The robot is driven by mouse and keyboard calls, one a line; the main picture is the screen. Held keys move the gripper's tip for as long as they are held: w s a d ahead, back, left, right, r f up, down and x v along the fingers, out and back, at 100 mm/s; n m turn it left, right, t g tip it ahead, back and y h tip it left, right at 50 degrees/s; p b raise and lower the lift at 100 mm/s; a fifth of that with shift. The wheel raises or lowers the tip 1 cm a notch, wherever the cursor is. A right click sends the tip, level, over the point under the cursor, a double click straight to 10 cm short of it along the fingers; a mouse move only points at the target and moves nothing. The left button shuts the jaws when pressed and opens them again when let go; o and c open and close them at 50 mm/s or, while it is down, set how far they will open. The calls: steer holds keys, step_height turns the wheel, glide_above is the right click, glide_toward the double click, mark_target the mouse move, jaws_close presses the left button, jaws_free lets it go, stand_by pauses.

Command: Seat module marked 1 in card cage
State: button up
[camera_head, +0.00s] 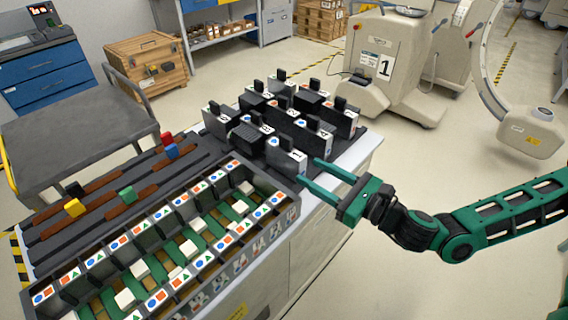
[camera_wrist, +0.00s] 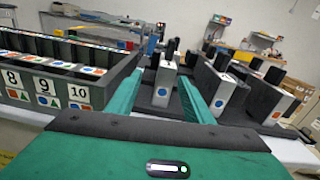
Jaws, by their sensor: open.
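The module marked 1 (camera_head: 297,161) stands upright on a dark base at the near right end of a group of dark modules with white faces. In the wrist view the white face of this module (camera_wrist: 165,86) shows between my fingers, with a blue dot on it. My gripper (camera_head: 310,170) is open, level, its green fingertips at that face; I see no contact. The card cage (camera_head: 282,197) is the long grey rack at left, with rows of slots and symbol labels. In the wrist view the end of the cage (camera_wrist: 110,88) shows numbers 8, 9 and 10.
Other modules (camera_head: 343,118) stand close behind and beside module 1. Dark rails (camera_head: 60,232) with coloured blocks lie left of the cage. A grey cart (camera_head: 75,128) stands behind. A white machine (camera_head: 375,65) is at the back right.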

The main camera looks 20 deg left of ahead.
mark_target(302, 163)
steer(key=shift+w+a+r+m+t, duration=0.15)
steer(key=shift+w+a+m+t, duration=0.05)
steer(key=shift+w+m+t, duration=0.25)
steer(key=x, duration=0.5)
steer(key=shift+s, duration=0.1)
steer(key=shift+x, duration=2.8)
steer(key=shift+d, duration=0.15)
jaws_close()
